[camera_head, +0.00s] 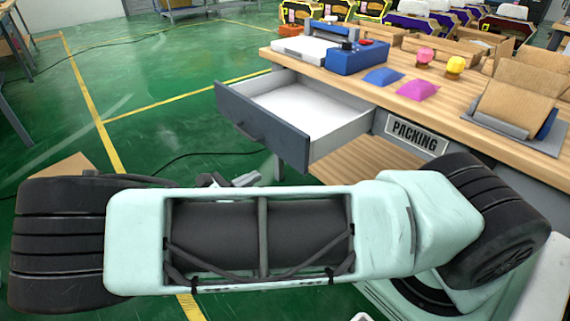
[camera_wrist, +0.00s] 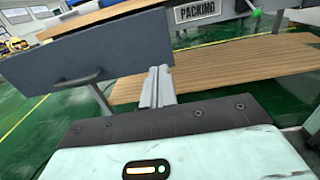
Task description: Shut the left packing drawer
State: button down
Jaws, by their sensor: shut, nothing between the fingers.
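The left packing drawer (camera_head: 262,128) is pulled well out from the left end of the packing table, and its white inside looks empty. In the wrist view its grey front (camera_wrist: 85,52) fills the upper left, with a dark bar handle (camera_wrist: 80,81). My gripper (camera_wrist: 158,84) is shut and empty, near the lower right corner of the drawer front in that view. I cannot tell whether it touches the drawer. In the head view my gripper (camera_head: 240,180) shows partly behind my arm, just below the drawer front.
The wooden packing table (camera_head: 465,115) carries a blue and white device (camera_head: 350,58), blue and pink pouches, small bottles and cardboard. A PACKING label (camera_head: 417,133) is right of the drawer. A wooden lower shelf (camera_wrist: 230,72) lies below. Green floor is open at left.

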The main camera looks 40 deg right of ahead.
aim_at(300, 153)
jog(key=d, duration=1.3)
jog(key=shift+w+d+b, duration=0.15)
jog(key=shift+b, duration=0.2)
